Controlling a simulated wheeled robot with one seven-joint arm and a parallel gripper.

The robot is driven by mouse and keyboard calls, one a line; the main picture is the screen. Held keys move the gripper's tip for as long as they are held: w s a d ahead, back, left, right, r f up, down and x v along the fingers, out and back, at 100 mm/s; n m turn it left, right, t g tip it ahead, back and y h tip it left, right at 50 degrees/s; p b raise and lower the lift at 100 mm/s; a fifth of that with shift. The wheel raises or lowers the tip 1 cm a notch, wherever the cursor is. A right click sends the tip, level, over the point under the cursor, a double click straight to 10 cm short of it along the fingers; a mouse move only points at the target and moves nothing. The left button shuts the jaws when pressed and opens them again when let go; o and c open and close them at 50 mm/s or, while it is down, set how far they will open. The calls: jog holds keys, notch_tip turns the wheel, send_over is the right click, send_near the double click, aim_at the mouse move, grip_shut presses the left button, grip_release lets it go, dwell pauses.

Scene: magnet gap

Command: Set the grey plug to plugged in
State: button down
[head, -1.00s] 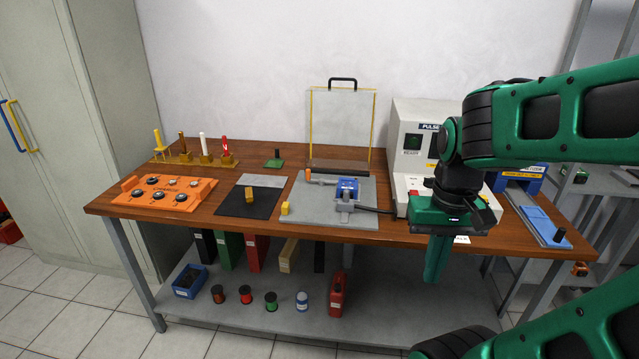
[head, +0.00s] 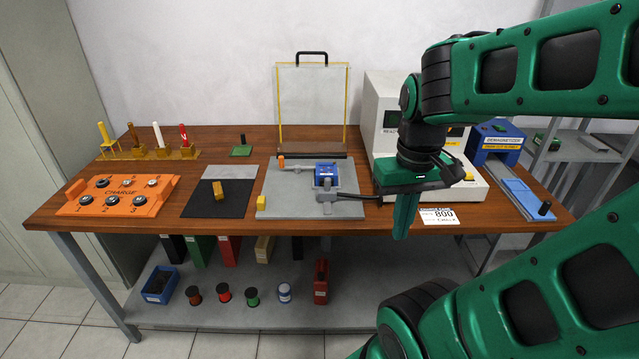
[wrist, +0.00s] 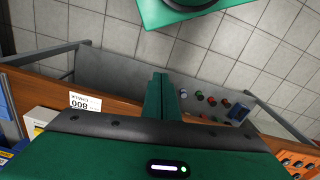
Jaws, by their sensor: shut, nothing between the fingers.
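The grey plug (head: 327,196) sits on the grey base plate (head: 285,206), at the front of a small blue fixture (head: 326,173). A black cable runs right from it toward the beige machine. It is too small to tell whether the plug is seated in a socket. My gripper (head: 401,234) hangs fingers down, shut and empty, at the table's front edge, right of the plug and apart from it. In the wrist view my gripper (wrist: 160,80) shows over the table edge and lower shelf; the plug is not visible there.
The beige machine (head: 387,97) stands behind my gripper. A clear guard with a black handle (head: 312,105) stands behind the plate. An orange charge panel (head: 118,196) and black mat (head: 218,198) lie left; the blue demagnetizer (head: 497,141) stands right. A label card (head: 438,216) lies at the front edge.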

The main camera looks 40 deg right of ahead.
jog(key=w+a+n+t+h, duration=0.1)
jog(key=w+a+n, duration=0.1)
jog(key=w+n, duration=1)
jog(key=w+a+r+n+t+h, duration=0.1)
jog(key=w+a+n+h, duration=0.1)
jog(key=w+n, duration=1.1)
jog(key=a+n, duration=0.1)
jog(key=n, duration=0.2)
jog(key=shift+w+r+n+h, duration=0.25)
jog(key=shift+w+n+h, duration=0.05)
jog(key=shift+n, duration=0.1)
send_near(324, 192)
jog(key=f, duration=0.1)
jog(key=s+a+f, duration=0.1)
jog(key=a+f, duration=0.1)
jog(key=shift+s+a+f, duration=0.1)
jog(key=shift+s+f, duration=0.2)
jog(key=shift+s, duration=0.05)
jog(key=d, duration=0.1)
jog(key=w+d+f, duration=0.1)
jog(key=shift+w+d, duration=0.25)
jog(key=shift+d, duration=0.05)
jog(key=shift+w+d, duration=0.35)
jog(key=shift+d, duration=0.25)
jog(key=shift+w+a+r, duration=0.1)
